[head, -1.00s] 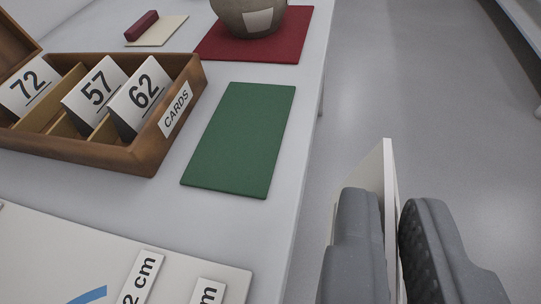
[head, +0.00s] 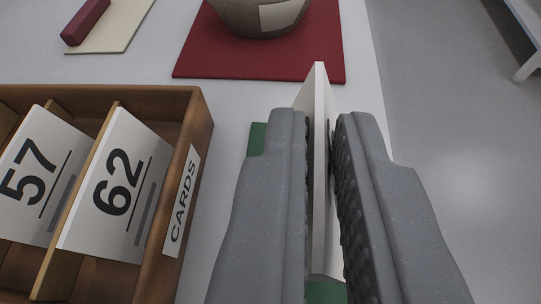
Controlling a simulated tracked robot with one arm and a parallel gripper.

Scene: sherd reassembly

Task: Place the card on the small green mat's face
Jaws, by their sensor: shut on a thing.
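My gripper (head: 322,135) is shut on a white card (head: 319,92), which stands on edge between the two grey fingers. The card's face is turned side-on, so I cannot read it. The small green mat (head: 257,139) lies on the white table behind and below my gripper; only a strip at its left and a bit at the bottom show. The card appears over the mat in this view. I cannot tell whether its lower edge touches the mat.
A wooden card box (head: 203,118) labelled CARDS stands at the left, with cards 57 (head: 40,178) and 62 (head: 118,188) in it. A red mat (head: 215,62) with a pot (head: 258,18) lies beyond. A dark red block (head: 85,22) rests on a cream pad (head: 118,32).

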